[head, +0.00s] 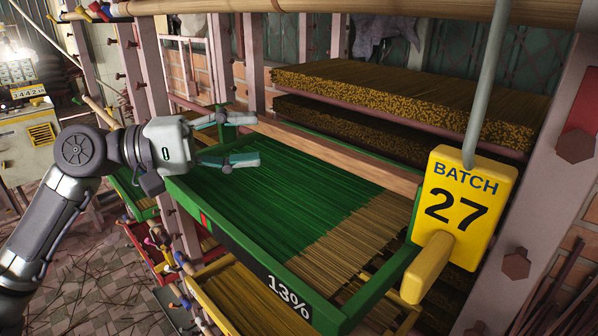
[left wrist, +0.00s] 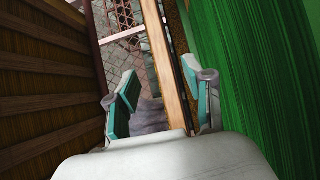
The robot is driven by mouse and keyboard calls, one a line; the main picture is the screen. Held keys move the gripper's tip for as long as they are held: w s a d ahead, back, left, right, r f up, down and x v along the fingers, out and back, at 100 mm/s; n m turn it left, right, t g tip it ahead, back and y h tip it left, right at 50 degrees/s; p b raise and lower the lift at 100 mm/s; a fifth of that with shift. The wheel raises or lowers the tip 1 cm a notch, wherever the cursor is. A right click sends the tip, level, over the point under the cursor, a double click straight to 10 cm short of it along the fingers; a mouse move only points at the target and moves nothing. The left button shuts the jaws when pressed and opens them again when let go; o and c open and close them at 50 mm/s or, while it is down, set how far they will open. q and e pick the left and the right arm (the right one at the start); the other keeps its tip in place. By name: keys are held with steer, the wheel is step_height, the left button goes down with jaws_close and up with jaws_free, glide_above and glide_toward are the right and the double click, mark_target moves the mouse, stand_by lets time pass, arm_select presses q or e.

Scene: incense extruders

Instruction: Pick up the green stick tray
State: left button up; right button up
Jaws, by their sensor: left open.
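The green stick tray (head: 338,312) is a wide green-framed tray with a "13%" label on its front edge. It holds a layer of sticks, green over most of the left and tan at the right end. My left gripper (head: 243,140) is open and empty above the tray's back left part. In the left wrist view the open fingers (left wrist: 165,100) point along a wooden rail, with the green sticks (left wrist: 245,80) to the right. I cannot tell whether a finger touches the tray. My right gripper is not in view.
A yellow "BATCH 27" sign (head: 464,205) hangs in front of the tray's right end. A wooden rail (head: 340,158) runs behind the tray, with stacked tan sticks (head: 410,95) on shelves above. A yellow tray (head: 245,300) sits below, and rack posts (head: 160,90) stand at left.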

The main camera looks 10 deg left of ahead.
mark_target(289, 138)
arm_select(q)
steer(key=shift+x, duration=1.25)
steer(key=shift+w+d+p, duration=0.1)
steer(key=shift+d+p, duration=0.25)
steer(key=shift+p, duration=0.05)
steer(key=p+x, duration=0.3)
steer(key=x, duration=0.1)
steer(key=shift+d+f, duration=0.15)
steer(key=shift+d, duration=0.35)
steer(key=shift+a, duration=0.15)
steer(key=c, duration=0.3)
jaws_close()
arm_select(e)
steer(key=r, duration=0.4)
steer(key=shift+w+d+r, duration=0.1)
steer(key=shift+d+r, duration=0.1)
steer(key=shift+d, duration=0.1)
